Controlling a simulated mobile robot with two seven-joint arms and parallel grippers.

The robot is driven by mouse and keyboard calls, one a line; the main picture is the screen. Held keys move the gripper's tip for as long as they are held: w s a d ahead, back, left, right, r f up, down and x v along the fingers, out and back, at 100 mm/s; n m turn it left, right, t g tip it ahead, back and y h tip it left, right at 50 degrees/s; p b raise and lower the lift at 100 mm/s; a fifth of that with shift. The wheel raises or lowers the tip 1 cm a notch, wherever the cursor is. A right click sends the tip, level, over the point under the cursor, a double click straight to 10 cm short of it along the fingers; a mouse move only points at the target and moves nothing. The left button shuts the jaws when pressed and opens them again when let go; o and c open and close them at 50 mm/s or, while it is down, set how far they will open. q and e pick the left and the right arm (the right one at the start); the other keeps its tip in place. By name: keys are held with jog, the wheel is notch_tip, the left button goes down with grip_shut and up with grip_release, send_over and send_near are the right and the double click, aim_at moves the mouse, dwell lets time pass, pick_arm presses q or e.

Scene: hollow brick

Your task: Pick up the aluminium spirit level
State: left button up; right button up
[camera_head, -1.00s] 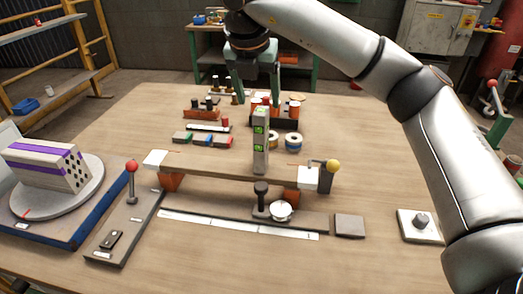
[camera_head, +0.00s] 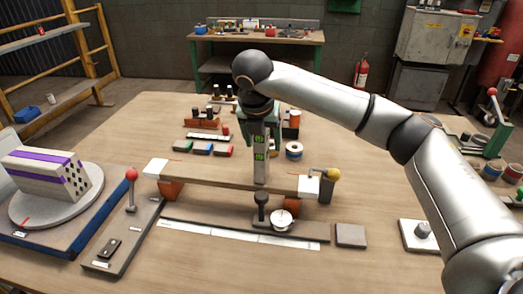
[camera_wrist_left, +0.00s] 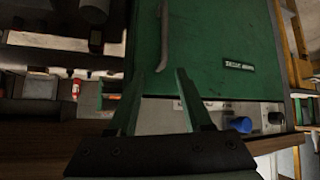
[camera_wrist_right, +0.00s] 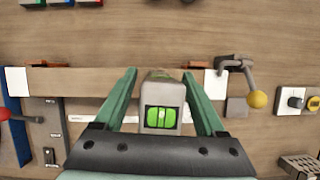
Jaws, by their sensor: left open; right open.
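The aluminium spirit level (camera_head: 261,168) stands upright on the wooden board in the head view, with green vials on its face. In the right wrist view the level (camera_wrist_right: 163,89) shows end-on, with a green vial, between my right fingers. My right gripper (camera_head: 262,122) is open around the upper part of the level; gaps show between it and both fingers in the right wrist view (camera_wrist_right: 162,90). My left gripper (camera_wrist_left: 170,75) is open and empty, facing a green cabinet; it is not in the head view.
The wooden board (camera_head: 215,176) lies across two supports with white end blocks. A lever with a yellow ball (camera_head: 333,174) stands at its right end. A dial gauge (camera_head: 282,219) stands in front. Coloured blocks and spools (camera_head: 294,150) lie behind. A brick on a turntable (camera_head: 50,172) is at left.

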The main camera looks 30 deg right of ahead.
grip_shut()
dwell(0.6)
jog(key=shift+r, duration=0.1)
